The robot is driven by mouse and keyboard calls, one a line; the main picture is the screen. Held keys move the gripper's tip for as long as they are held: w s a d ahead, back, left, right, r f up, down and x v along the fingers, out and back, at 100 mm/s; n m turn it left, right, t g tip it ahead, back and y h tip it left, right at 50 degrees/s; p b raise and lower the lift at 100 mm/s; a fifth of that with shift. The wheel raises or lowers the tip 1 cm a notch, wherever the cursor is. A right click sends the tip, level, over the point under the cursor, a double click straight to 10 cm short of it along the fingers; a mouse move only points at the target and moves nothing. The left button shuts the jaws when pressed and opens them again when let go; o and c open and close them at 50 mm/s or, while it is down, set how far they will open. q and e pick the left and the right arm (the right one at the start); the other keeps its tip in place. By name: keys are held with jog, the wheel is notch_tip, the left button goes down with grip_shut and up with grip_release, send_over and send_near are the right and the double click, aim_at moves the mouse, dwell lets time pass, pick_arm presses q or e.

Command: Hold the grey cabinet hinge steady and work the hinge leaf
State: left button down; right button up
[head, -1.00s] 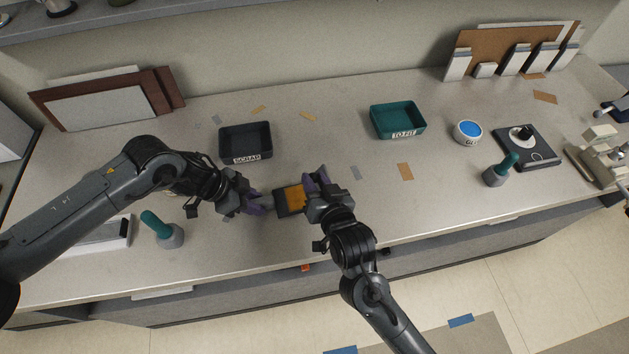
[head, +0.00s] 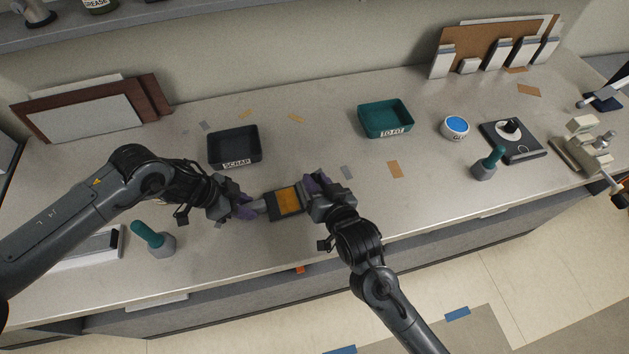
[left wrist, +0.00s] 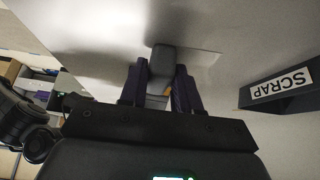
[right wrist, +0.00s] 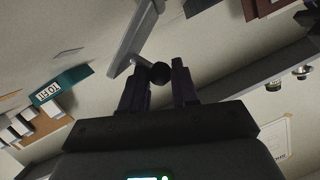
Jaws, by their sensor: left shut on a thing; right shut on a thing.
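A dark block with an orange top (head: 288,200) is between my two grippers near the front of the bench. My left gripper (head: 250,209) is shut on a grey piece of the hinge (head: 264,206). This piece also shows between the purple fingers in the left wrist view (left wrist: 163,60). My right gripper (head: 312,184) is at the right side of the block. In the right wrist view, a dark round end (right wrist: 160,73) is at its fingertips, with a grey flat leaf (right wrist: 132,40) beside it. The joint between the hinge parts is too small to make out.
The black SCRAP bin (head: 236,162) is behind my left gripper, and the green TO FIT bin (head: 385,133) is farther right. Teal-handled tools stand at left (head: 146,235) and right (head: 493,158). The bench between my right gripper and the right tool is mostly clear.

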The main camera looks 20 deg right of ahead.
jog(key=shift+d+f, duration=0.4)
jog(key=shift+d, duration=0.25)
jog(key=shift+w+d+f, duration=0.1)
jog(key=shift+d+f, duration=0.65)
jog(key=o, duration=0.9)
jog(key=shift+r, duration=0.1)
jog(key=v, duration=1.2)
